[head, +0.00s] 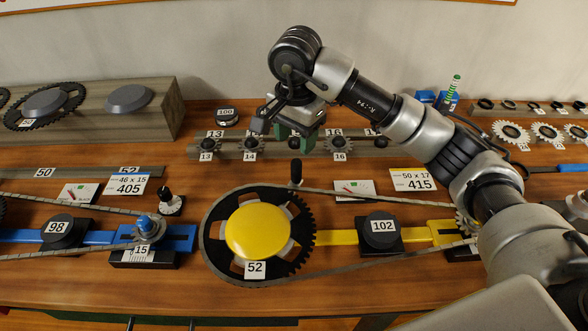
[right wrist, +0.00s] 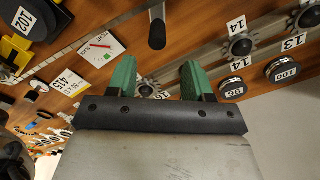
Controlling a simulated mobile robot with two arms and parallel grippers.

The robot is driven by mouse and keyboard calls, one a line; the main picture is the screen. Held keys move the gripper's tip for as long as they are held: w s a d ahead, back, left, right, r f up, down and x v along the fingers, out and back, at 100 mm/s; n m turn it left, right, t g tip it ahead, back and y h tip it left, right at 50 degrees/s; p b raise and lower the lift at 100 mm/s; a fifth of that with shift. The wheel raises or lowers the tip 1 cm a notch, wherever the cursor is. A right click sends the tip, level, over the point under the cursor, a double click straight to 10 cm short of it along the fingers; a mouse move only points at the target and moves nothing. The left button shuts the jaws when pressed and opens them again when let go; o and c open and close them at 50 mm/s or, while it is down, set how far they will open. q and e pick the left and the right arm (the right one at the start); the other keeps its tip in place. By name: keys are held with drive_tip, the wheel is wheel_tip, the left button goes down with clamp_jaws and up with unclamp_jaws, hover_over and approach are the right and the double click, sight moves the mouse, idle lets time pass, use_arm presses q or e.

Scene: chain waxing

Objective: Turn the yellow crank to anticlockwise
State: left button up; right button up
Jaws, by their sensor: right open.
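The yellow crank (head: 258,231) is a yellow disc on a dark toothed wheel labelled 52, with a chain around it. Its upright black handle (head: 296,172) stands at the wheel's upper right rim. My right gripper (head: 297,138) is behind the handle in the head view, over the row of small gears, open and empty. In the right wrist view its green fingers (right wrist: 158,80) are apart, and the black handle (right wrist: 157,28) shows beyond them, not between them. My left gripper is not in view.
A yellow bar (head: 337,238) carries a black block labelled 102 (head: 381,231) right of the crank. A blue assembly with a small gear labelled 15 (head: 150,230) is at left. The small-gear rail (head: 180,147) lies behind. Bare wood (head: 230,297) is in front.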

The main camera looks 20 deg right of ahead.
sight(296, 161)
drive_tip(key=f, duration=0.3)
drive_tip(key=f+p, duration=0.1)
drive_tip(key=f, duration=0.5)
drive_tip(key=shift+s+f+p, duration=0.15)
drive_tip(key=shift+s+p, duration=0.1)
drive_tip(key=shift+p, duration=0.15)
clamp_jaws()
